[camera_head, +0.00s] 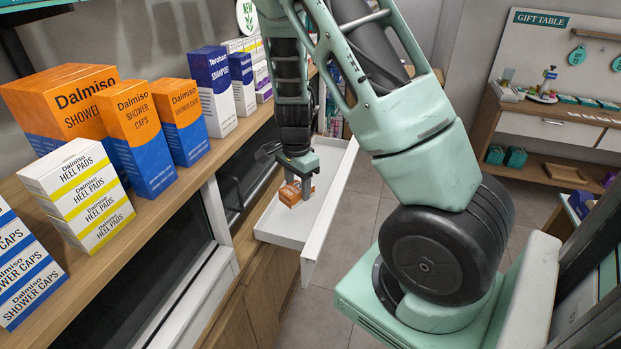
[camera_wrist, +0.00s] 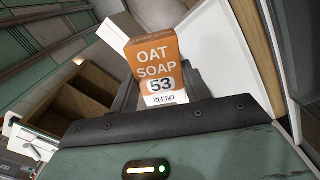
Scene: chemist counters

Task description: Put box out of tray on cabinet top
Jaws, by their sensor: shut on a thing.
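A small orange and white box (camera_head: 292,194) is in or just above the white tray (camera_head: 281,241), a drawer-like tray pulled out from the wooden cabinet. In the wrist view the box (camera_wrist: 154,62) reads "OAT SOAP 53". My gripper (camera_head: 304,189) points down over the tray and is shut on the box. Whether the box touches the tray floor I cannot tell. The cabinet top (camera_head: 161,205) is the wooden counter to the left, at a higher level than the tray.
Orange and blue shower caps boxes (camera_head: 138,140), stacked heel pads boxes (camera_head: 78,195) and purple shampoo boxes (camera_head: 214,90) stand on the cabinet top. Bare wood shows along its front edge. A gift table (camera_head: 545,115) stands at the far right.

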